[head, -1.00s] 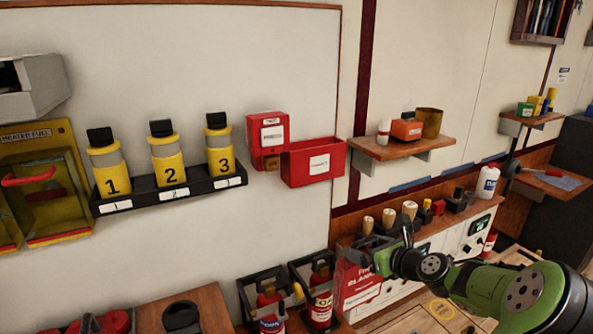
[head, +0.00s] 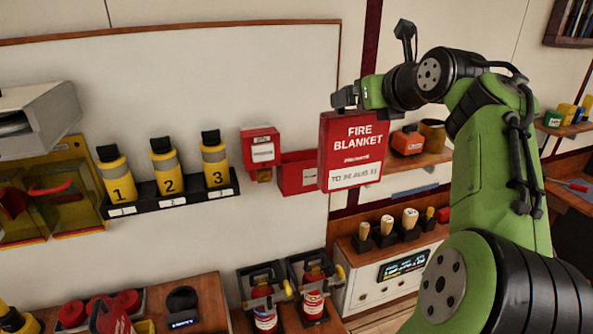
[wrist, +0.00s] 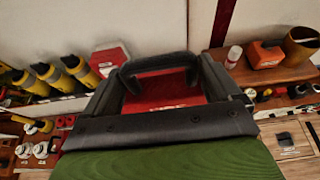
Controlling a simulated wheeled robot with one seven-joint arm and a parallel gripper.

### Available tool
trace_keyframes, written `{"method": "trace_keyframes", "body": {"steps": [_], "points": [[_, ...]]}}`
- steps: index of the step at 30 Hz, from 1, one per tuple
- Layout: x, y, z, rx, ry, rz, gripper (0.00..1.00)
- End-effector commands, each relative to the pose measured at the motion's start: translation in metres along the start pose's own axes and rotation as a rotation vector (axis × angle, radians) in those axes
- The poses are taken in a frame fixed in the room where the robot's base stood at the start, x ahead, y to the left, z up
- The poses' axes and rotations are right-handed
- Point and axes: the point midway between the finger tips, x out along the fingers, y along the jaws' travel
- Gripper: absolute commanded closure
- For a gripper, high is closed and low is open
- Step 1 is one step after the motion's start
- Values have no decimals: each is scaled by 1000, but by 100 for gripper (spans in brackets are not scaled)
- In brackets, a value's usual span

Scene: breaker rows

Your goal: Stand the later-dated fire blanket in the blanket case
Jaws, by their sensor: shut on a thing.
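My gripper (head: 347,97) is shut on the top of a flat red fire blanket pack (head: 352,148) and holds it upright in the air. Its front reads "FIRE BLANKET", with a white date label that seems to say "TO", a day, "AUG" and a year I cannot read surely. In the wrist view, red (wrist: 165,92) shows between the fingers. An open red wall box (head: 296,174) with a white label, likely the blanket case, is just left of the pack, which hides its right part. A red item with white lettering (head: 110,316) at bottom left may be another blanket pack.
A smaller red box (head: 261,148) hangs left of the open box. A rack of yellow numbered cylinders (head: 173,192) is further left. A wooden shelf (head: 420,162) with an orange box is behind the pack on the right. Extinguishers (head: 312,290) stand below.

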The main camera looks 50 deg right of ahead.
Motion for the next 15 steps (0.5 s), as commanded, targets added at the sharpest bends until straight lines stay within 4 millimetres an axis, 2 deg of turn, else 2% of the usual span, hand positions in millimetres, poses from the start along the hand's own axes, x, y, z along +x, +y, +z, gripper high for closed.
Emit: {"method": "trace_keyframes", "body": {"steps": [8, 15], "points": [[29, 6, 15, -3, -4, 7, 92], [73, 11, 37, -2, -5, 9, 92]]}}
